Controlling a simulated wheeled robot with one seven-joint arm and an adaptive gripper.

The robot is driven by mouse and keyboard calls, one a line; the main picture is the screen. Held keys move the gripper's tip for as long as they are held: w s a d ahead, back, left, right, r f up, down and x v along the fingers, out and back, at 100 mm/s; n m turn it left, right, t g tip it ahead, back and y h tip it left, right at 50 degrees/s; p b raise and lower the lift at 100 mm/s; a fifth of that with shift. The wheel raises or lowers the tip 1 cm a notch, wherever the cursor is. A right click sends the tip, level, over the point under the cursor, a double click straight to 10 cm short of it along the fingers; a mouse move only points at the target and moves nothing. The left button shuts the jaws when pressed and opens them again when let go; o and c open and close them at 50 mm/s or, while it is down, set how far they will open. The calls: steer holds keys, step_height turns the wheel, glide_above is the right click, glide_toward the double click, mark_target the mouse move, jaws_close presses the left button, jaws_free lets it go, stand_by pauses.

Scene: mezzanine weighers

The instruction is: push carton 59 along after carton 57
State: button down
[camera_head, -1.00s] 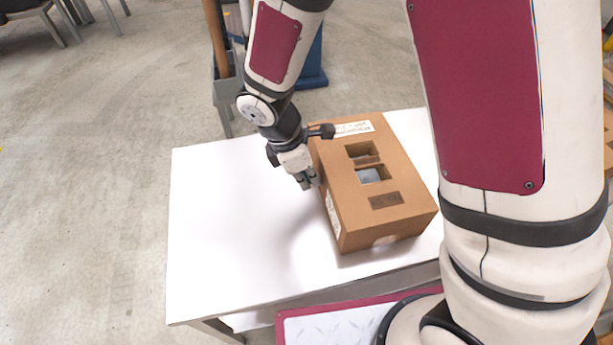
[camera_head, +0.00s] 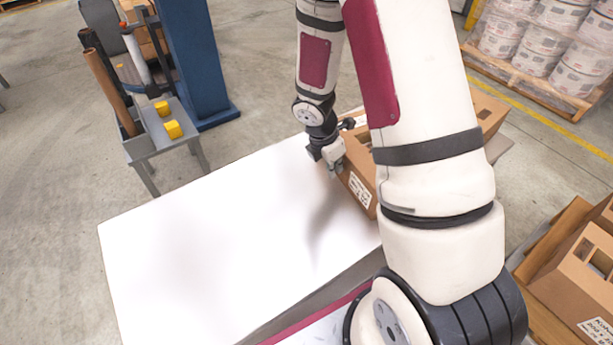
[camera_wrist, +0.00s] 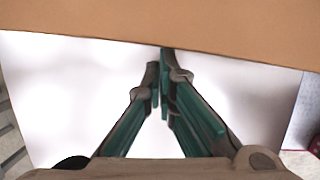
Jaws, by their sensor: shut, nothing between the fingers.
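A brown cardboard carton (camera_head: 360,184) with a white label stands on the white table (camera_head: 220,240) in the head view. My arm hides much of it, and I cannot read its number. My gripper (camera_head: 335,166) is at the carton's left side. In the wrist view, the carton's brown wall (camera_wrist: 180,25) crosses the top. My gripper's fingers (camera_wrist: 162,60) are shut and empty, with their tips at or very near that wall. Brown cardboard with a cut-out (camera_head: 488,112) shows beyond my arm; I cannot tell whether it is the same carton or another.
Another open-windowed carton (camera_head: 580,285) sits on wood at the lower right. A grey tool stand (camera_head: 160,145) and a blue post (camera_head: 195,60) are behind the table. Wrapped drums (camera_head: 550,40) stand on a pallet at upper right. The table's left part is clear.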

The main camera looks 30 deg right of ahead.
steer(key=d+p, duration=0.1)
steer(key=d, duration=0.3)
steer(key=d+p, duration=0.2)
steer(key=d, duration=0.2)
steer(key=w+d+p, duration=0.1)
steer(key=d, duration=0.3)
steer(key=shift+w+d+r+p, duration=0.1)
steer(key=shift+d+p, duration=0.15)
steer(key=shift+p, duration=0.05)
steer(key=shift+w+d, duration=0.1)
steer(key=shift+d, duration=0.35)
